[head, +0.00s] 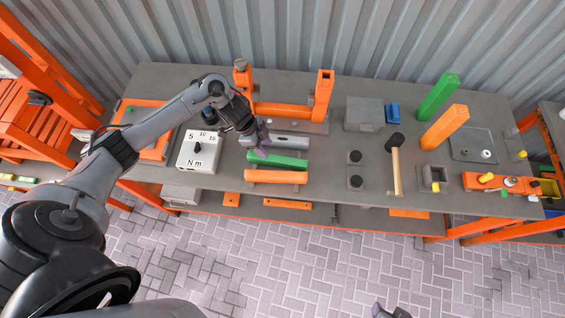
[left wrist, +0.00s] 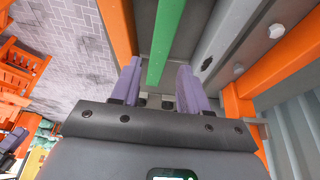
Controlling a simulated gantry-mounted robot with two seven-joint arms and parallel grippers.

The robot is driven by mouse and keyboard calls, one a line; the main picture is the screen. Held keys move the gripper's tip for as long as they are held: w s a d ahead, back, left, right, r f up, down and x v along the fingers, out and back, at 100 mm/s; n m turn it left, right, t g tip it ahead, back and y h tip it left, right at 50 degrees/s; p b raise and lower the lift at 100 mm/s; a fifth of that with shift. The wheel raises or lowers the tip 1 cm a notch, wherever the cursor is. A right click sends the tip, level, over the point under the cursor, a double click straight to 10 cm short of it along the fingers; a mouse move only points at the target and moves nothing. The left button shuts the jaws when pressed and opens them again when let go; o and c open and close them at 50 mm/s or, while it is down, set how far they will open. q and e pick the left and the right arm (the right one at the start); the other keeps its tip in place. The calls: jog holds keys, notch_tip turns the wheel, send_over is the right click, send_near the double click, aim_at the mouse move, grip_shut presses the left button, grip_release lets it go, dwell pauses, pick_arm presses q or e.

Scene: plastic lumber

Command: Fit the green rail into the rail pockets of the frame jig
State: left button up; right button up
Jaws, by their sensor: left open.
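The green rail (head: 278,159) lies on the workbench between a grey rail and an orange rail. The frame jig (head: 290,112) stands behind it, with two orange uprights and an orange crossbar on a grey base; I cannot make out its pockets. My left gripper (head: 257,148) is at the left end of the green rail. In the left wrist view the open purple fingers (left wrist: 159,85) have the green rail (left wrist: 165,45) between them in the picture, with gaps on both sides. A small part of what looks like my right gripper (head: 391,312) shows at the bottom edge.
The orange rail (head: 276,177) lies in front and the grey rail (head: 288,141) behind. A torque box (head: 199,150) stands left of my gripper.

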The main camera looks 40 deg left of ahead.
aim_at(276, 158)
pick_arm(q)
jog(key=shift+w+d+f, duration=0.2)
jog(key=shift+w+f, duration=0.1)
jog(key=shift+w, duration=0.05)
jog(key=x, duration=0.4)
jog(key=shift+w+d+f, duration=0.1)
jog(key=shift+d, duration=0.05)
jog(key=shift+b+x, duration=0.3)
jog(key=shift+x, duration=2.35)
jog(key=shift+c, duration=0.4)
grip_shut()
